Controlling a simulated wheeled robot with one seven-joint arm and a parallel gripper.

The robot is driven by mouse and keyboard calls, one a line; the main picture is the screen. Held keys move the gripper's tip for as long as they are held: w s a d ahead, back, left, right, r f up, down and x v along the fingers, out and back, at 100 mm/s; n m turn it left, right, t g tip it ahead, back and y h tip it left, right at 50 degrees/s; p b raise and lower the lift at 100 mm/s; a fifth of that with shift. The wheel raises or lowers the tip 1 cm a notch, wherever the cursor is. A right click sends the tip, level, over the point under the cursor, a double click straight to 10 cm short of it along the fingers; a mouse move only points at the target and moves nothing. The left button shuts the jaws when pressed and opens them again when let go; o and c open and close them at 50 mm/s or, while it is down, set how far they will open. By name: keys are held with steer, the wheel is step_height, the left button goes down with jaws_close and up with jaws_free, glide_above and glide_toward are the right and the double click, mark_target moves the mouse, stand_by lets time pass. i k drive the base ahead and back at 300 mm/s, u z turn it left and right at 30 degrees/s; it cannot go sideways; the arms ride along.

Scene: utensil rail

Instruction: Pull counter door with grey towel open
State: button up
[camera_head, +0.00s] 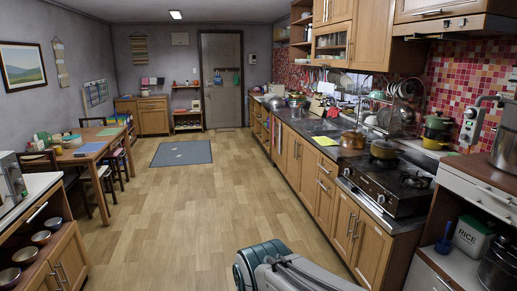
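The long wooden counter (306,165) runs along the right side, with several closed doors and drawers under a dark worktop. The counter doors nearest me (357,238), below the stove, are shut and have upright metal handles. I cannot make out a grey towel on any door; the far doors are small and seen at a steep angle. A grey and teal part of my own arm shows at the bottom centre, in front of the counter. My gripper itself cannot be seen.
A stove (388,188) with a pot is set in the worktop. A wooden table (85,150) with chairs stands at the left. A blue-grey mat (182,153) lies on the open wooden floor (180,210). A low cabinet with bowls (50,258) is at the lower left.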

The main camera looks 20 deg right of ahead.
mark_target(282, 125)
steer(key=z, duration=0.3)
steer(key=i, duration=2.15)
steer(key=z, duration=0.5)
steer(key=i, duration=1.6)
steer(key=z, duration=0.15)
steer(key=i, duration=3.25)
steer(key=u, duration=0.2)
steer(key=i, duration=1.6)
steer(key=u, duration=0.2)
